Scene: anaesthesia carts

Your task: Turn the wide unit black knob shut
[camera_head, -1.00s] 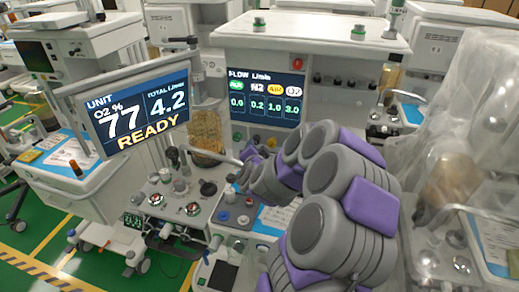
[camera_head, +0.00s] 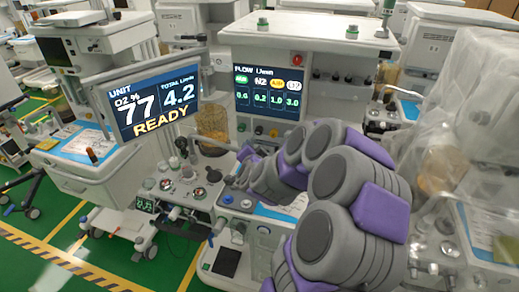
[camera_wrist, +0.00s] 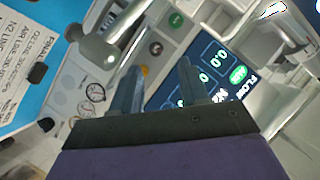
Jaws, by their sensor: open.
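The wide unit (camera_head: 330,33) is the pale cart with the flow display (camera_head: 269,88), which reads N2 0.2. In the wrist view a row of round knobs runs beside this display (camera_wrist: 200,75). A black knob (camera_wrist: 156,48) sits between a green knob (camera_wrist: 175,20) and a yellow one (camera_wrist: 145,70). My gripper (camera_wrist: 160,66) is open and empty, its two fingers pointing toward this row. The black knob appears just beyond the fingertips, with no contact visible. In the head view my arm hides part of the panel, and the gripper (camera_head: 240,168) shows only partly.
A tilted monitor (camera_head: 153,97) reading READY, total 4.2, stands left of the wide unit. Gauges and a lower panel (camera_head: 235,202) lie beneath my arm. A plastic-covered cart (camera_head: 455,150) stands close on the right. Green floor (camera_head: 60,235) is open at the lower left.

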